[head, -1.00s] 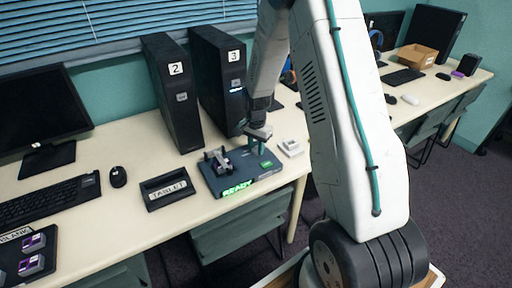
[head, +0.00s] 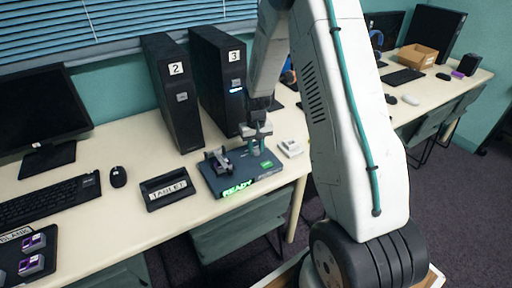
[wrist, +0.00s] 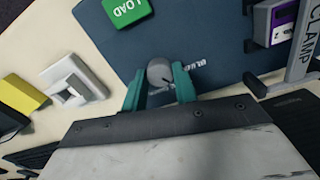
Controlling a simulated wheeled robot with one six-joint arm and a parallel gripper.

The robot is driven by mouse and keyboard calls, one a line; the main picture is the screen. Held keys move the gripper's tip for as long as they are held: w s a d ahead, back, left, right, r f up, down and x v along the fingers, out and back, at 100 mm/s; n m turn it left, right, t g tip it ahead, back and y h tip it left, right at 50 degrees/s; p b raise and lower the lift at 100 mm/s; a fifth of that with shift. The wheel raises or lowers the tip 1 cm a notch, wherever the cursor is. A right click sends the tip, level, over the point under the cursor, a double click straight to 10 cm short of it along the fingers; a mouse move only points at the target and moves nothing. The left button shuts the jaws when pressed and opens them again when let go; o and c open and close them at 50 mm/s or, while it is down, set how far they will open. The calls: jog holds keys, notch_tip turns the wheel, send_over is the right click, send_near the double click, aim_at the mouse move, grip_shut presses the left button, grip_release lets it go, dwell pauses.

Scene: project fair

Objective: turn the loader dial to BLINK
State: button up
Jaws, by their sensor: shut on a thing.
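The loader (head: 222,181) is a dark blue flat box on the table, with a green lit READY display on its front. Its dial is a small round grey knob (wrist: 159,72) in the wrist view. My gripper (head: 256,153) points down over the loader; in the wrist view its teal fingers (wrist: 158,84) are shut on the dial from both sides. A dark mark shows on the knob, but I cannot read its exact direction. Pale lettering, partly hidden, lies right of the dial. In the head view my gripper hides the dial.
A green LOAD button (wrist: 125,13) is near the dial. A CLAMP arm (wrist: 300,48) with a purple chip (wrist: 283,24) stands at the right. A white part (wrist: 75,80) and a yellow block (wrist: 20,97) lie beside the loader. Tower 3 (head: 218,80) stands close behind.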

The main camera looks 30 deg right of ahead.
aim_at(256, 149)
jog(key=n, duration=0.6)
jog(key=shift+n, duration=0.4)
dwell(0.4)
jog(key=o, duration=1)
jog(key=shift+c, duration=0.2)
notch_tip(256, 149, up, 8)
jog(key=shift+f, duration=0.1)
